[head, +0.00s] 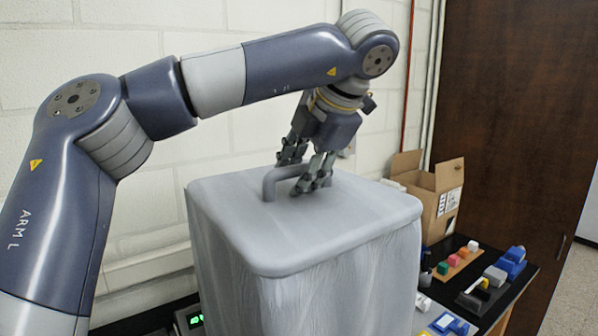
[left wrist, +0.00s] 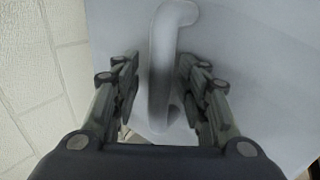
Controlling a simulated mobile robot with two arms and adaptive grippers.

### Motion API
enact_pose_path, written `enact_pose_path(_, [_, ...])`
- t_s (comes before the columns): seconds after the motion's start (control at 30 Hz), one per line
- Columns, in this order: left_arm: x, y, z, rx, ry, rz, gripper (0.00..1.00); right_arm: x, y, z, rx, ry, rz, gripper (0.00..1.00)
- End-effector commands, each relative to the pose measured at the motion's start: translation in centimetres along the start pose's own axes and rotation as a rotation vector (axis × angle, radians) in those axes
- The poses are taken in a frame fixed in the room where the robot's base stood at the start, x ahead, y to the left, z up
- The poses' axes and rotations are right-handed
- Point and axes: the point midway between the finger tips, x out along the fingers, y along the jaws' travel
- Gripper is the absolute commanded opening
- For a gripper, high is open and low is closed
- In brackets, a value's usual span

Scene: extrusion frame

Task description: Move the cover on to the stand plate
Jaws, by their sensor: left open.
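The cover (head: 330,228) is a large grey box-like hood with a flat top and rippled sides, in the middle of the head view. A grey bar handle (head: 270,182) stands on its top. My left gripper (head: 308,187) is above the cover top with its fingers on either side of the handle. In the left wrist view the handle (left wrist: 160,70) runs between the two open fingers, with gaps on both sides. The cover top (left wrist: 250,60) fills the right of that view. I cannot make out the stand plate. My right gripper is not in view.
A dark table (head: 515,272) at the right holds several small coloured blocks. An open cardboard box (head: 437,190) stands behind it. A green-lit display (head: 195,320) is low at the left of the cover. A white block wall is close behind, with a brown door (head: 510,110) at the right.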

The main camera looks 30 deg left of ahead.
Motion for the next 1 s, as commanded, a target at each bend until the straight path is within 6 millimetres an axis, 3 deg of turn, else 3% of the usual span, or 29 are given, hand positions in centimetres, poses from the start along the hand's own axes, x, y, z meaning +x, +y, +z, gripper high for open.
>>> enact_pose_path(0.5, [-10.0, 0.0, 0.0, -0.004, -0.008, 0.007, 0.4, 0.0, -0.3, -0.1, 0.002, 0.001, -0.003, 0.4])
enact_pose_path(0.7, [-11.6, 0.0, 0.0, -0.003, -0.006, 0.004, 0.4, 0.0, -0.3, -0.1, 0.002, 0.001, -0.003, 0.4])
enact_pose_path(1.0, [-11.9, -0.1, 0.0, -0.001, -0.006, 0.003, 0.4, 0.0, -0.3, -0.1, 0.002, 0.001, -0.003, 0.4])
